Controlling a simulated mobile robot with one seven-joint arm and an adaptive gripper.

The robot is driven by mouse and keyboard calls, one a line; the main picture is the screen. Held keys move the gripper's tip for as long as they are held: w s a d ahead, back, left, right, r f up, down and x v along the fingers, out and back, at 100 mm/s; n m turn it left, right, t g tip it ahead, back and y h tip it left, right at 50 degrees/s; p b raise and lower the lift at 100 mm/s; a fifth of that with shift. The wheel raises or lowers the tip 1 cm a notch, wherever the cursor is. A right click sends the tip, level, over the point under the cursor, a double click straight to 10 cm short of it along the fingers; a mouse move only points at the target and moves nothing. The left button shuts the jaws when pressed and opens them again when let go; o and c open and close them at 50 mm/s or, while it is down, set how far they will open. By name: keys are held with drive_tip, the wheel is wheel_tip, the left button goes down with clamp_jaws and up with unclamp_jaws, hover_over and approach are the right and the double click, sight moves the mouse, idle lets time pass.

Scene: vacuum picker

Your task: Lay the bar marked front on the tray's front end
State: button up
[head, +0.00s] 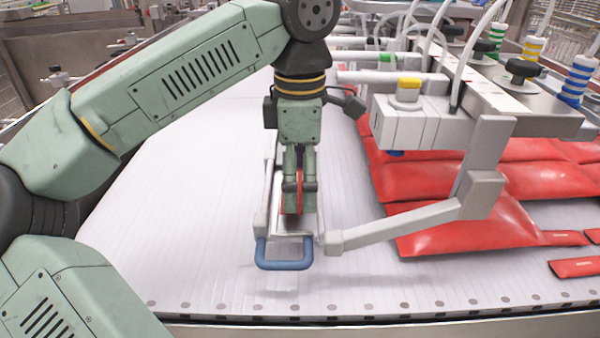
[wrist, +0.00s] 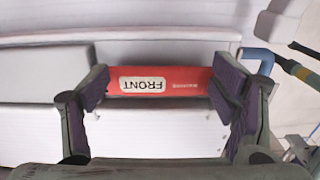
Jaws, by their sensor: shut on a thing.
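My gripper (head: 299,185) points straight down in the head view and is shut on the red bar (head: 299,178). In the wrist view the bar (wrist: 185,88) lies crosswise between the two dark finger pads (wrist: 160,88), gripped at its ends. Its white label reads FRONT, upside down in that picture. The bar is within a pale metal frame (head: 262,222) with a blue handle (head: 284,265) at its near end. I cannot tell whether the bar touches a surface below.
Red pouches (head: 470,228) lie to the right on the white slatted belt (head: 180,240). Flat red pieces with pale labels (head: 577,267) lie at the far right. A grey picker arm (head: 400,220) reaches to the frame from the right. The belt to the left is bare.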

sight(300, 185)
drive_tip(key=shift+f, duration=0.25)
drive_tip(key=shift+f, duration=0.1)
drive_tip(key=shift+f, duration=0.15)
drive_tip(key=o, duration=1.1)
drive_tip(key=shift+r, duration=0.2)
wheel_tip(300, 185, up, 12)
drive_tip(key=shift+r, duration=0.1)
